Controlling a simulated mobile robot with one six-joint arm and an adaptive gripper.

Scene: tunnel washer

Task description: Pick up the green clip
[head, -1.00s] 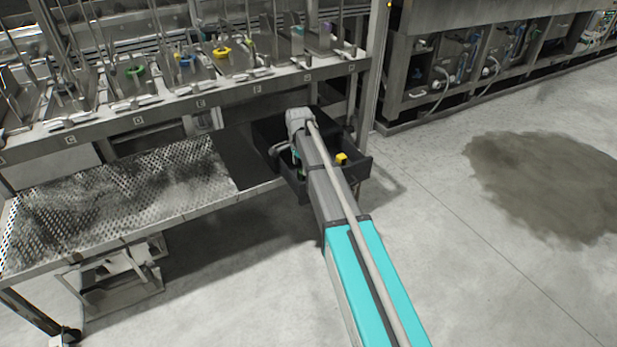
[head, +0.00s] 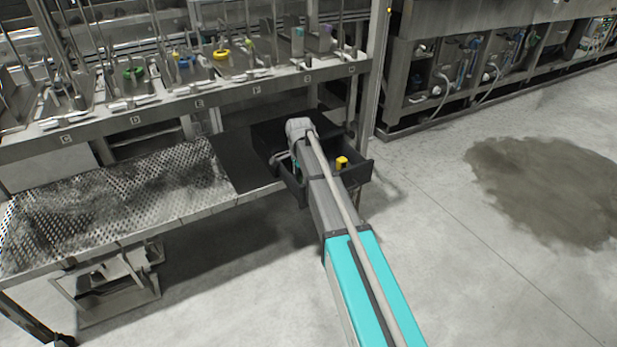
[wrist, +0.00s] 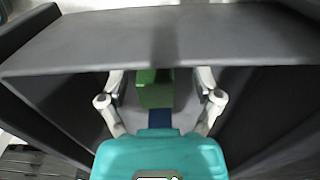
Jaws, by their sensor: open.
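The green clip (wrist: 154,90) shows in the wrist view as a green block inside a dark bin, partly covered by the bin's dark upper panel. My gripper (wrist: 158,78) is open, with one finger on each side of the clip and a visible gap on both sides. The fingertips are hidden behind the panel's edge. In the head view my arm reaches into the dark bin (head: 355,170), and my gripper and the clip are mostly hidden by the arm there.
A yellow object (head: 341,162) sits in the bin right of my arm. The bin's dark panel (wrist: 200,38) crosses close above the fingers. A metal rack (head: 180,107) with hanging tools stands above, and a perforated shelf (head: 110,200) lies left.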

